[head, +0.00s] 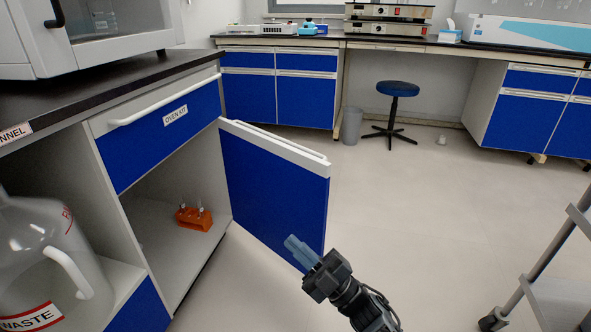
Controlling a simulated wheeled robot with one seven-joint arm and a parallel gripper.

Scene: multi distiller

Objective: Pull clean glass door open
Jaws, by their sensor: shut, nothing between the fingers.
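A blue cabinet door (272,185) with a white top edge stands swung open at the right side of a lower cabinet (150,215). No clean glass label is readable on it; the side that I see is plain blue. My gripper (291,243) is in front of the door's lower right part, near its free edge. The fingers are closed together and hold nothing. I cannot tell whether they touch the door. An orange rack (194,219) with small items stands inside the open cabinet.
A blue drawer (162,128) labelled oven kit is shut above the opening. A large waste jug (40,265) stands at the left. A grey cart (560,295) is at the lower right. A stool (398,90) and bin (352,126) stand farther back. The floor between is clear.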

